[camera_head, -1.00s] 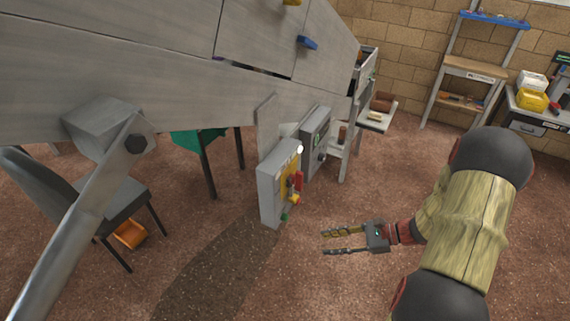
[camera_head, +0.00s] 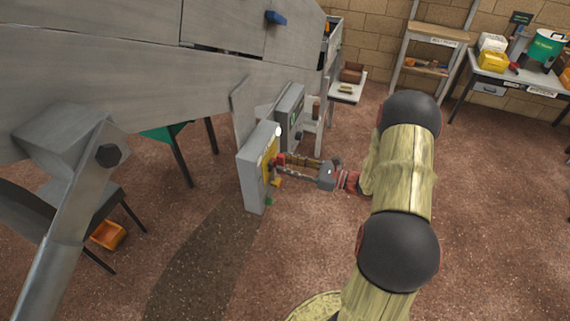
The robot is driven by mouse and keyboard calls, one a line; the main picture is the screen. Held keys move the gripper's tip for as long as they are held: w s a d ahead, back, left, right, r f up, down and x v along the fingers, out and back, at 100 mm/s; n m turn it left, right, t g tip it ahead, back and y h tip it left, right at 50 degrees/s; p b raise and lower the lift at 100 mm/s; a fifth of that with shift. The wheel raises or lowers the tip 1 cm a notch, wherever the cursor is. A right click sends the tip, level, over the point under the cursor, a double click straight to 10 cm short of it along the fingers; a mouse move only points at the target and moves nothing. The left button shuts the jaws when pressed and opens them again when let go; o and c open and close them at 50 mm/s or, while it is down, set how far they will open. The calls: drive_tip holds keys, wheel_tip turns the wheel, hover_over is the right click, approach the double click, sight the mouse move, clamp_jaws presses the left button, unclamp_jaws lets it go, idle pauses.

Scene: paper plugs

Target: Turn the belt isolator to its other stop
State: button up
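The belt isolator seems to be the grey box (camera_head: 256,178) with a yellow front plate, mounted at the side of the large grey machine. A small part of a red handle (camera_head: 276,160) shows on its front, mostly hidden by my fingers. My gripper (camera_head: 281,166) points left, with its fingertips at the front of the box by the red handle. The two fingers look spread apart. Whether they touch the handle cannot be told. A white round part sits at the top of the front, and yellow and green parts sit low on it.
A second grey box (camera_head: 289,112) stands just behind. Shelves (camera_head: 435,35) and a bench (camera_head: 510,82) stand far right. The floor (camera_head: 480,220) at right is clear.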

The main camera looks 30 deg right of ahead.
drive_tip(key=shift+w+a, duration=0.35)
drive_tip(key=shift+w, duration=0.05)
drive_tip(key=c, duration=0.8)
clamp_jaws()
